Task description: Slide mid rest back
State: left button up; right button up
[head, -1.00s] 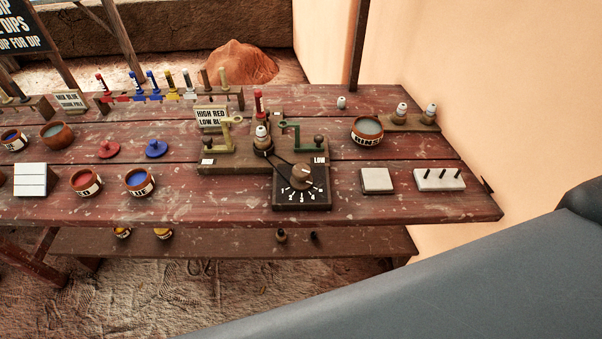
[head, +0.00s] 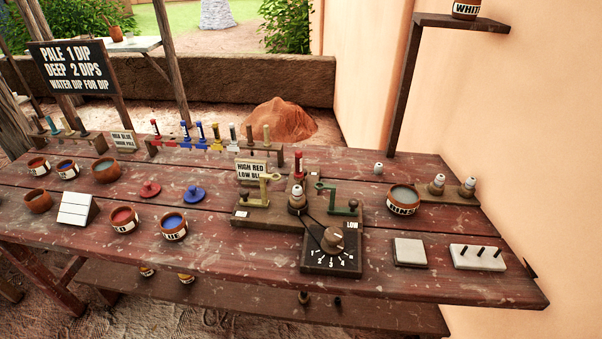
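A wooden fixture (head: 270,216) stands on the plank table, right of the middle. It carries an olive bracket (head: 264,190) on its left and a dark green bracket (head: 336,195) on its right. A white-topped bulb (head: 297,200) sits between the brackets, with a red-topped post (head: 298,165) behind it. A dark dial box (head: 331,262), marked LOW and with numbers, joins the front. I cannot tell which part is the mid rest. Neither gripper is in view, and nothing touches the fixture.
A rinse bowl (head: 403,199) and white-topped bulbs (head: 436,184) stand to the right. A white block (head: 410,252) and a pegged block (head: 478,257) lie at front right. Red (head: 123,219) and blue (head: 173,226) bowls stand at left. A peg rack (head: 215,147) runs behind. A wall shelf (head: 450,21) juts at upper right.

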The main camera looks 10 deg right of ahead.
aim_at(301, 179)
jog(key=k+l, duration=0.15)
jog(key=k, duration=0.3)
jog(key=k+l+z, duration=0.1)
jog(key=k, duration=0.35)
